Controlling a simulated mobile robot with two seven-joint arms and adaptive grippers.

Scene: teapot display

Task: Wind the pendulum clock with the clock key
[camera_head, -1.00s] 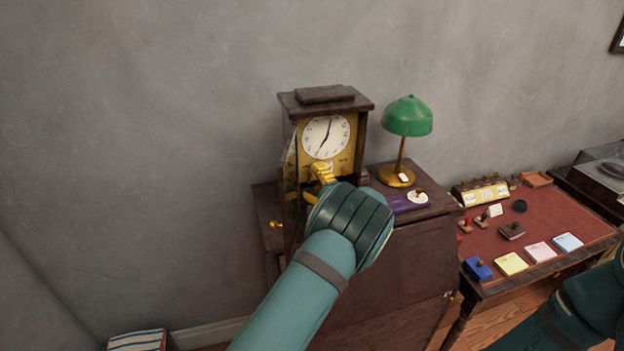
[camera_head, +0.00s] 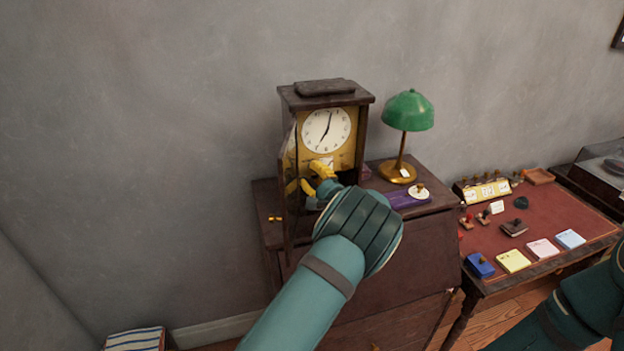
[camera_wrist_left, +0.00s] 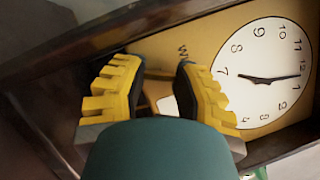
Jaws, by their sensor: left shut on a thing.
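The pendulum clock (camera_head: 365,110) stands on the dark wooden cabinet, its glass door (camera_head: 288,165) swung open to the left. Its white dial (camera_head: 326,130) also shows in the wrist view (camera_wrist_left: 262,75), to the right of my fingers. My left gripper (camera_head: 316,178) is at the gold plate below the dial, its yellow fingers on either side of a small thing. This seems to be the clock key (camera_wrist_left: 158,92), a brownish piece mostly hidden by the gripper. Whether it sits in a winding hole cannot be seen. The right gripper is out of view; my right arm shows at lower right.
A green lamp (camera_head: 407,110) stands right of the clock, beside a purple box (camera_head: 405,199). A small gold piece (camera_head: 275,218) shows on the cabinet (camera_head: 262,200) left of the open door. A red-topped desk (camera_head: 545,215) with stamps and notepads is at right.

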